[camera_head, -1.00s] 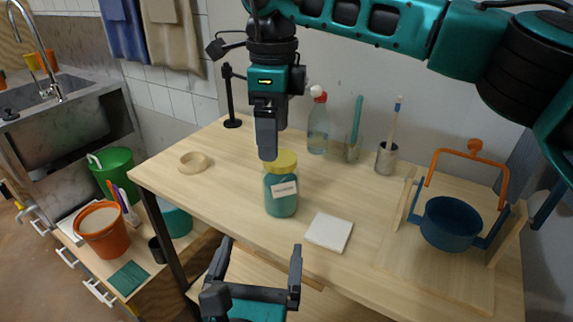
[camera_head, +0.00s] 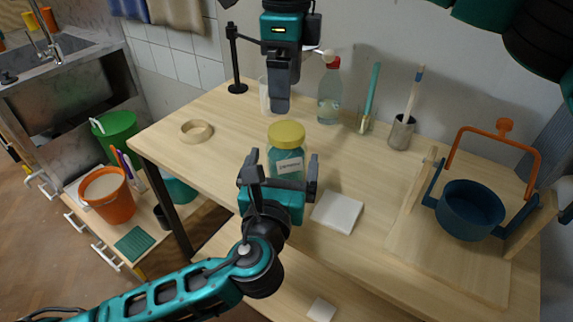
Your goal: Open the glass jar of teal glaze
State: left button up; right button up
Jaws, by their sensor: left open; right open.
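The glass jar of teal glaze (camera_head: 287,160) stands upright on the wooden table, with a yellow lid (camera_head: 286,134) on it and a white label on its front. My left gripper (camera_head: 282,168) is at the near side of the jar, its fingers open and overlapping the jar's lower part in the picture. I cannot tell whether the fingers touch the glass. My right gripper (camera_head: 280,102) points down above and behind the lid, apart from it. Its fingers line up in this view, so the gap between them is hidden.
A white tile (camera_head: 337,212) lies right of the jar. A wooden ring (camera_head: 196,131) lies to the left. A clear bottle with a red cap (camera_head: 330,95) and a brush cup (camera_head: 401,133) stand behind. A blue pot (camera_head: 470,210) is at right. The table's left part is mostly clear.

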pick_arm(q)
jog(key=shift+w+d, duration=0.2)
jog(key=shift+w, duration=1.1)
jog(key=shift+c, duration=0.2)
